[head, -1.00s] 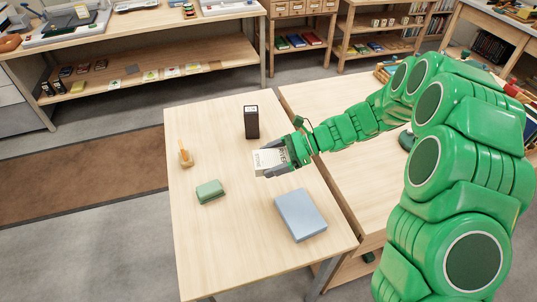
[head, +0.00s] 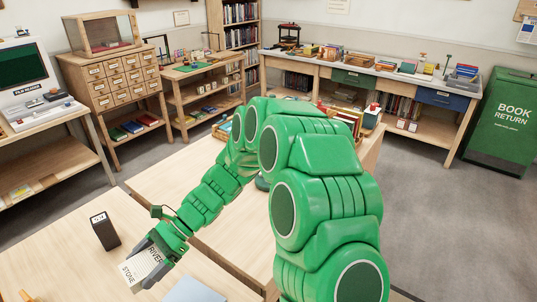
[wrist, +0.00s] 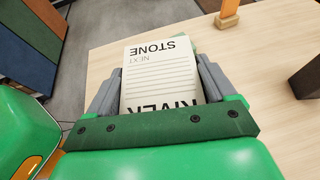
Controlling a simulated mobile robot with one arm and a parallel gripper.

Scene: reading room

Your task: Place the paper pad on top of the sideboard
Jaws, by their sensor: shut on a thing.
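The paper pad (head: 142,270) is white with dark print reading STONE and RIVER. In the wrist view the pad (wrist: 158,75) lies between the grey fingers of my gripper (wrist: 157,88), which is shut on its sides. In the head view my gripper (head: 152,260) holds it over the near wooden table (head: 45,265), at lower left. A long wooden unit with a green and a blue drawer (head: 440,98) stands along the back wall; it looks like the sideboard. Its top carries several items, and my gripper is far from it.
A dark upright box (head: 104,231) stands on the near table, left of the pad. A light-blue block (head: 193,291) shows at the bottom edge. A green book-return bin (head: 502,122) stands at far right. Grey floor (head: 425,200) is open in front of the long unit.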

